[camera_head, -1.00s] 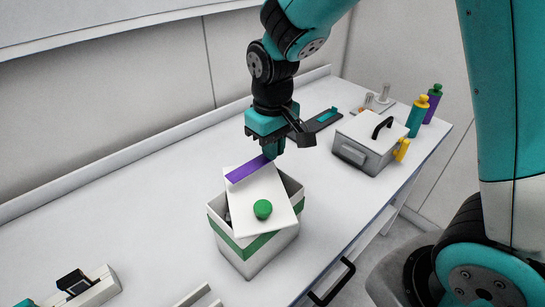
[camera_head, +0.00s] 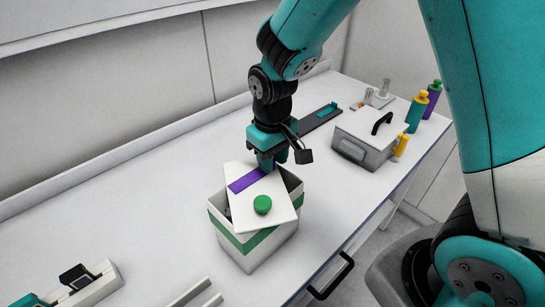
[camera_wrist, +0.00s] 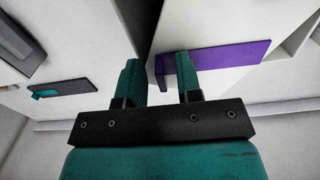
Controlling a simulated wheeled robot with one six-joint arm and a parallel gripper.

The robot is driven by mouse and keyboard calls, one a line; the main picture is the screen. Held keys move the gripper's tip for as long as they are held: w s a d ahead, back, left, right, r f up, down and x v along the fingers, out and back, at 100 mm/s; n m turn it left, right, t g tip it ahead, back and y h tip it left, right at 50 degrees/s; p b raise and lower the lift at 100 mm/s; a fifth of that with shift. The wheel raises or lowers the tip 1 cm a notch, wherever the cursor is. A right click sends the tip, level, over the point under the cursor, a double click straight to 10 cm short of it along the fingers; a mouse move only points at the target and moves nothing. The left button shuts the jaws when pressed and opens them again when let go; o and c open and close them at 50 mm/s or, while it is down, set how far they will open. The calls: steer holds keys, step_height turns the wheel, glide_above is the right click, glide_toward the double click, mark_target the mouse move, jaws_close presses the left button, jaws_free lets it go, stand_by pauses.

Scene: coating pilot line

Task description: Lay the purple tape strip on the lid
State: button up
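The purple tape strip (camera_head: 245,181) lies across the white lid (camera_head: 277,212), near the lid's back edge. The lid has a green knob (camera_head: 262,204) and sits askew on a white box with a green band (camera_head: 262,240), leaving part of the opening uncovered. My gripper (camera_head: 266,166) is just above the strip's right end. In the wrist view, its fingers (camera_wrist: 160,80) are apart, with the short bent end of the strip (camera_wrist: 225,57) showing between them. I see a gap on both sides of that end.
A grey box with a white lid and black handle (camera_head: 366,140) stands to the right, with bottles (camera_head: 415,112) beyond it. A dark tray (camera_head: 320,117) lies behind my gripper. A small device (camera_head: 85,288) is at front left.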

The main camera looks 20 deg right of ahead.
step_height(320, 180, up, 12)
steer(key=b, duration=0.2)
steer(key=s+a+r+n+y, duration=0.1)
steer(key=s+a+y, duration=0.1)
steer(key=s, duration=0.7)
steer(key=s+a+n+y, duration=0.2)
steer(key=s, duration=0.7)
steer(key=shift+s+a+r+n, duration=0.3)
steer(key=shift+r, duration=0.05)
